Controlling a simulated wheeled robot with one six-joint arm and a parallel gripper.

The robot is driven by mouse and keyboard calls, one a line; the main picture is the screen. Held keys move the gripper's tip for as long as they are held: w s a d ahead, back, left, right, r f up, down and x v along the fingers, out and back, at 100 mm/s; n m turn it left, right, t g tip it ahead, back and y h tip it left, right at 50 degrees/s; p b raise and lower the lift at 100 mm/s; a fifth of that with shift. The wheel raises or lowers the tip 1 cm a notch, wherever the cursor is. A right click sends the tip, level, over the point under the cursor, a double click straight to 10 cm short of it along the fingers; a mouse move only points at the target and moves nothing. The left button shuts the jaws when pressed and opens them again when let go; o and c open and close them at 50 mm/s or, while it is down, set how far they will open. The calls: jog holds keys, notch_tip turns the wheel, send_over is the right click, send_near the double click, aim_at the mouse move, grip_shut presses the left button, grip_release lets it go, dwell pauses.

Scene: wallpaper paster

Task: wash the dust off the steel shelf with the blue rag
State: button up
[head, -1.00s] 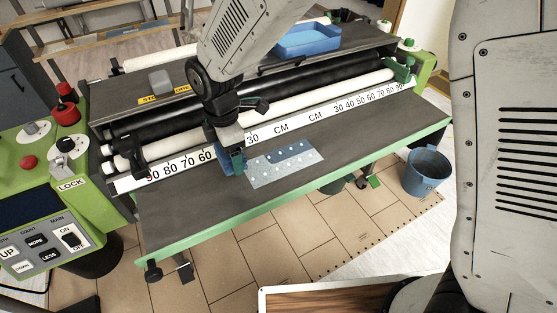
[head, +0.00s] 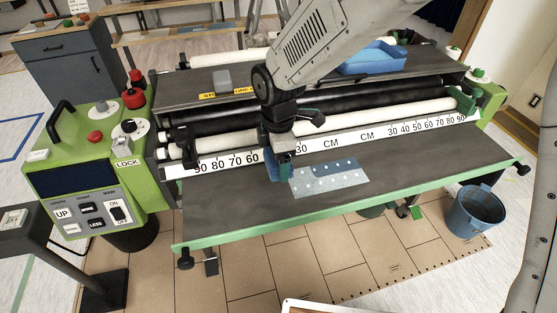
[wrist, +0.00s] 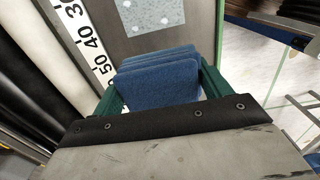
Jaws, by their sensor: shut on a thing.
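The steel shelf (head: 235,205) is the dark grey front ledge of the green machine. On it lies a pale speckled patch (head: 325,183) with white dots and a bluer upper part; the patch also shows at the top of the wrist view (wrist: 150,12). My gripper (head: 281,170) is shut on the blue rag (wrist: 160,80), which appears folded between its green fingers in the wrist view. In the head view the gripper points down at the left edge of the patch. Whether the rag touches the shelf I cannot tell.
A white ruler strip (head: 235,159) and rollers run behind the shelf. A blue tray (head: 375,58) and a grey block (head: 222,79) sit on the upper deck. A blue bucket (head: 474,212) stands on the floor at right. The control panel (head: 85,175) is at left.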

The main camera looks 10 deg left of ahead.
aim_at(360, 169)
jog(key=shift+f, duration=0.15)
jog(key=shift+d+f, duration=0.1)
jog(key=shift+f, duration=2.6)
jog(key=shift+f, duration=1.25)
jog(key=shift+w+d, duration=0.1)
jog(key=shift+w+d, duration=1.65)
jog(key=shift+d, duration=1.95)
jog(key=shift+w+d, duration=1.6)
jog(key=shift+d, duration=2)
jog(key=shift+w+d, duration=1.65)
jog(key=shift+d, duration=1.95)
jog(key=shift+d, duration=0.1)
